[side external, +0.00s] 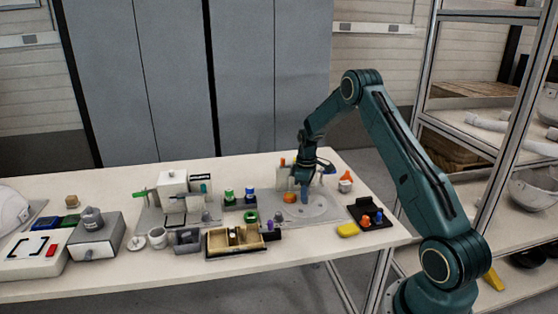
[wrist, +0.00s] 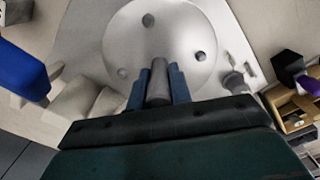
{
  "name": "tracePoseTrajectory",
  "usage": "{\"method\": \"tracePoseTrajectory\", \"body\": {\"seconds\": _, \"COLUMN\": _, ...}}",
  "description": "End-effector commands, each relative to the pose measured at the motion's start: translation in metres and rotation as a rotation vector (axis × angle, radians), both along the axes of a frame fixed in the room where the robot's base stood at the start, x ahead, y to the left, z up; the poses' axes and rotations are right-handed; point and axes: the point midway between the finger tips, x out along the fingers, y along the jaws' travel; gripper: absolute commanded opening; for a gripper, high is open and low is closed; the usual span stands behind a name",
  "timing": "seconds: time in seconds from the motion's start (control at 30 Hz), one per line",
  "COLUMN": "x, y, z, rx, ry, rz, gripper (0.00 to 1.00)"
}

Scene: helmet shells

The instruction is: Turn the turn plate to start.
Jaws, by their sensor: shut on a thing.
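The turn plate (side external: 322,208) is a pale round disc lying flat on a grey base on the table, under my gripper. In the wrist view the turn plate (wrist: 185,40) fills the upper middle and carries a few dark knobs. My gripper (side external: 304,198) points down over the plate's left part. In the wrist view its blue fingers (wrist: 158,88) are shut on a grey upright peg (wrist: 159,72) near the plate's edge. The peg's lower end is hidden. The start mark cannot be made out.
An orange part (side external: 289,197) sits close left of my gripper. A black tray (side external: 372,220) with orange and blue pieces and a yellow block (side external: 347,230) lie right. A tan box (side external: 236,240) stands front left. A blue block (wrist: 22,68) shows at left in the wrist view.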

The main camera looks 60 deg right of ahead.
Motion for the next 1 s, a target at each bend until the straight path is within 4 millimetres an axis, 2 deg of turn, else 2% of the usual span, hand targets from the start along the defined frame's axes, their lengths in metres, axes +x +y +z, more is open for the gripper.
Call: {"method": "tracePoseTrajectory", "body": {"seconds": 1.0, "x": 0.0004, "y": 0.0005, "z": 0.0012, "rx": -0.001, "ry": -0.002, "rz": 0.492, "gripper": 0.0}}
